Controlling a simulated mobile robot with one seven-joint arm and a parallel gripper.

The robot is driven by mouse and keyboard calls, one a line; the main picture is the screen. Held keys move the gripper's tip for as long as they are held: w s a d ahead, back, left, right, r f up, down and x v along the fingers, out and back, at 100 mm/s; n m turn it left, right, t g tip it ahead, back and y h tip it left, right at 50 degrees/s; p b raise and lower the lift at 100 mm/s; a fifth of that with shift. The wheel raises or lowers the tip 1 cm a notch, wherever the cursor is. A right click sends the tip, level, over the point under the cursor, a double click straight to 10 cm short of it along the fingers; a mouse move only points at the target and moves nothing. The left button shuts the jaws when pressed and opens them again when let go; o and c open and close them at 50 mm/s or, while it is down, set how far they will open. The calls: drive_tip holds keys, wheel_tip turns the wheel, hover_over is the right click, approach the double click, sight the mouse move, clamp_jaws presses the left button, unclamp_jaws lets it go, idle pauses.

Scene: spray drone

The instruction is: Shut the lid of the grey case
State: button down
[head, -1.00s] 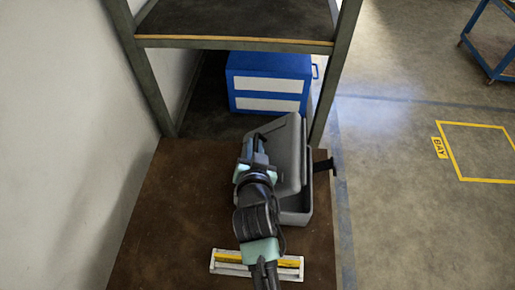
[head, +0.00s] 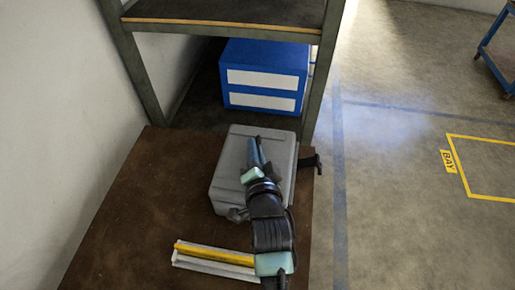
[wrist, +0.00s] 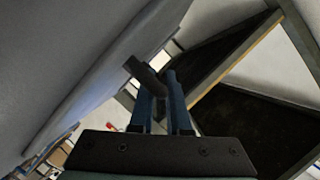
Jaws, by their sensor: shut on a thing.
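The grey case (head: 228,190) lies on the brown table in the head view. Its lid (head: 243,140) lies over the case body, and I cannot tell whether a gap is left. A black handle-like part (head: 311,163) sticks out at the case's right side. My gripper (head: 257,148) is over the lid, which it partly hides. In the wrist view my gripper (wrist: 160,88) has its blue fingers close together on a dark bar (wrist: 143,74). The large grey surface (wrist: 85,75) on the left there looks like the lid. How the bar joins it is unclear.
A white tray with a yellow bar (head: 215,257) lies near the table's front. A blue box with white panels (head: 264,78) stands behind under a shelf (head: 225,20). Shelf posts rise close to the case. The table (head: 130,205) is clear on the left.

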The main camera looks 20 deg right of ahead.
drive_tip(key=shift+f, duration=0.2)
idle(0.3)
drive_tip(key=c, duration=1.2)
unclamp_jaws()
drive_tip(key=shift+o, duration=0.2)
drive_tip(key=shift+s, duration=0.1)
drive_tip(key=v, duration=1.3)
